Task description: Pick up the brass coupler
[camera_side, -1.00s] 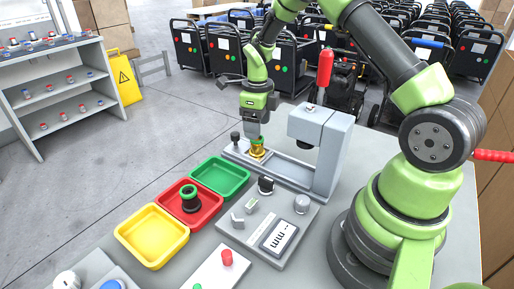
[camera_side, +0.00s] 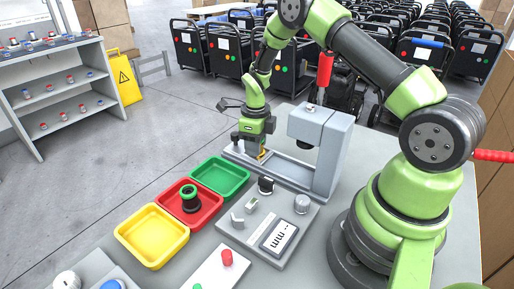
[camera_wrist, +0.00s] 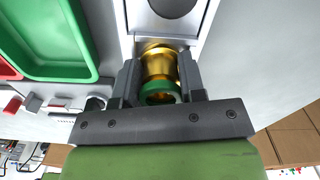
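The brass coupler (camera_wrist: 160,66) stands upright at the left end of the grey test fixture. It has a gold body and a green ring on the end nearest the wrist camera. In the side view only a little of its gold (camera_side: 262,155) shows below my gripper. My gripper (camera_wrist: 160,80) is lowered over the coupler, one dark finger on each side, very close to its sides. Whether the fingers press on it or leave a thin gap cannot be told. The coupler's base is partly hidden in the side view.
The grey fixture (camera_side: 326,175) has a tall press block with a red handle (camera_side: 325,68) to the right. Green (camera_side: 220,192), red (camera_side: 214,216) and yellow (camera_side: 133,238) trays stand in front; the red one holds a dark green-topped part.

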